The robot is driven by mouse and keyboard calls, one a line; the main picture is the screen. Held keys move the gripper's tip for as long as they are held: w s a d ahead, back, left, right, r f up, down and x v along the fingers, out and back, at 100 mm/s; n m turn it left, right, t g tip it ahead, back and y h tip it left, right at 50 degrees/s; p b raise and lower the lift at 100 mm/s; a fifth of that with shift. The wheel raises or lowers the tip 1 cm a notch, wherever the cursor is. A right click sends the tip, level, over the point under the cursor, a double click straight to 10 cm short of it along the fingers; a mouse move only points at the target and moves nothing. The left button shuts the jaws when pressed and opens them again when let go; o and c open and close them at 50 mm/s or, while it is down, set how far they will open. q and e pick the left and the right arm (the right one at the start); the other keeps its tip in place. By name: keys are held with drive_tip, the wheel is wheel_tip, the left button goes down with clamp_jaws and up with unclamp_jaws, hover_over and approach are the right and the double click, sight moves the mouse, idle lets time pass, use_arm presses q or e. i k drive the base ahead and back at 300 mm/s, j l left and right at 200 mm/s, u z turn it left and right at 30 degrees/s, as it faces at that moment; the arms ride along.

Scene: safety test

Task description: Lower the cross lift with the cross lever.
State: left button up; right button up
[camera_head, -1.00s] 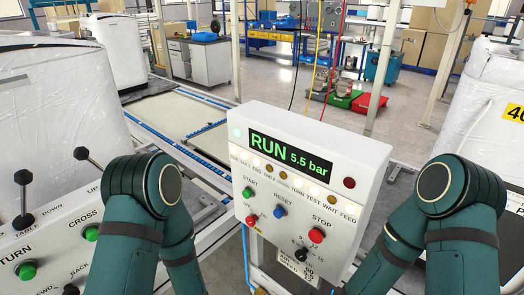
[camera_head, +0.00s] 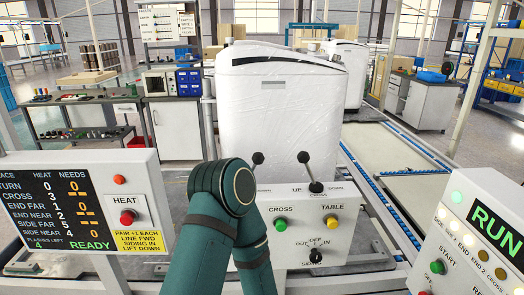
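A white control box (camera_head: 345,243) stands in front of a wrapped white block. It carries two black ball-topped levers, a left lever (camera_head: 258,158) and a right lever (camera_head: 304,157). Below are a green button (camera_head: 280,225) labelled CROSS and a yellow button (camera_head: 331,223) labelled TABLE. My green arm hides the box's left side and the left lever's foot. Neither gripper shows, and the cross lift cannot be made out.
A display panel (camera_head: 75,222) at left reads READY, beside a red HEAT button (camera_head: 128,217) and a yellow notice (camera_head: 138,242) mentioning lift down. The RUN panel (camera_head: 462,236) stands at right. The wrapped block (camera_head: 281,120) stands behind the control box, with blue-edged conveyors to its right.

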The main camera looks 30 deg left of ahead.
sight(303, 156)
drive_tip(key=u, duration=0.75)
